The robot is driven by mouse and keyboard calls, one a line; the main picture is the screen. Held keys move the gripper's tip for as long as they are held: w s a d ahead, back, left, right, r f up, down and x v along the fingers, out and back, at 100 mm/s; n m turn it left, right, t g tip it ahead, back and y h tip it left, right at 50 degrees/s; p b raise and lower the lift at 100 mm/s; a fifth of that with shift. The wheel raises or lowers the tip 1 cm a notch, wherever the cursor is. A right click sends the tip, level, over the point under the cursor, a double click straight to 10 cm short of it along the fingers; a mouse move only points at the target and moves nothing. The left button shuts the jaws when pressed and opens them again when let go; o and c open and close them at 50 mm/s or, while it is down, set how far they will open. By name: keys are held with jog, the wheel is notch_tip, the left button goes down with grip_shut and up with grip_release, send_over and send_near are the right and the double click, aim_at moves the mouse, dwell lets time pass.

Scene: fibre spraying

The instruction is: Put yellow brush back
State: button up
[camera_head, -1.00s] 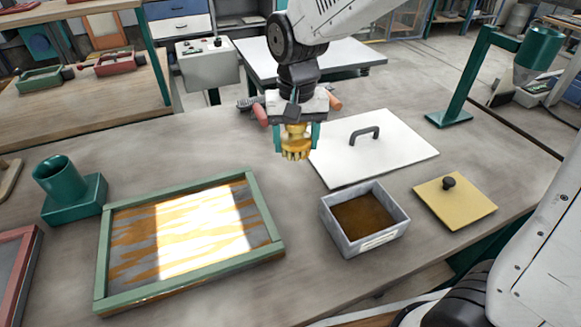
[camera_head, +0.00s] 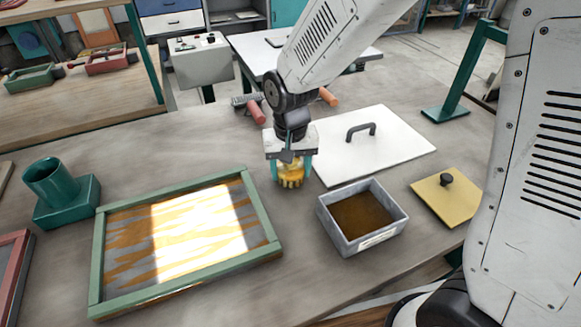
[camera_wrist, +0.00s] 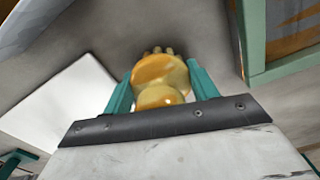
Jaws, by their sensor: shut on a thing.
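The yellow brush (camera_head: 290,176) is round with bristles pointing down. My gripper (camera_head: 289,168) is shut on it, with a teal finger on each side. In the head view the brush is at or just above the tabletop, between the green frame and the white board; I cannot tell whether it touches. In the wrist view the brush (camera_wrist: 160,78) sits between the two teal fingers (camera_wrist: 160,90), its bristle tips at the far side.
A green-framed screen (camera_head: 186,240) lies to the left and a grey bin (camera_head: 362,220) with brown contents to the right. A white board (camera_head: 372,145) with a handle lies behind the bin. A teal cup holder (camera_head: 60,195) stands far left; a yellow lid (camera_head: 447,195) lies right.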

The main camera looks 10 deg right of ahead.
jog(key=o, duration=0.9)
jog(key=shift+f, duration=0.1)
jog(key=shift+o, duration=0.2)
notch_tip(320, 180, up, 12)
jog(key=shift+r, duration=0.2)
jog(key=s+d+r, duration=0.3)
jog(key=s+d, duration=0.5)
jog(key=s, duration=0.2)
jog(key=s+d+r+t, duration=0.1)
jog(key=s+d+r, duration=0.1)
jog(key=s+d, duration=0.6)
jog(key=shift+s+r+n, duration=0.3)
jog(key=shift+s+r, duration=0.1)
jog(key=shift+s, duration=1.35)
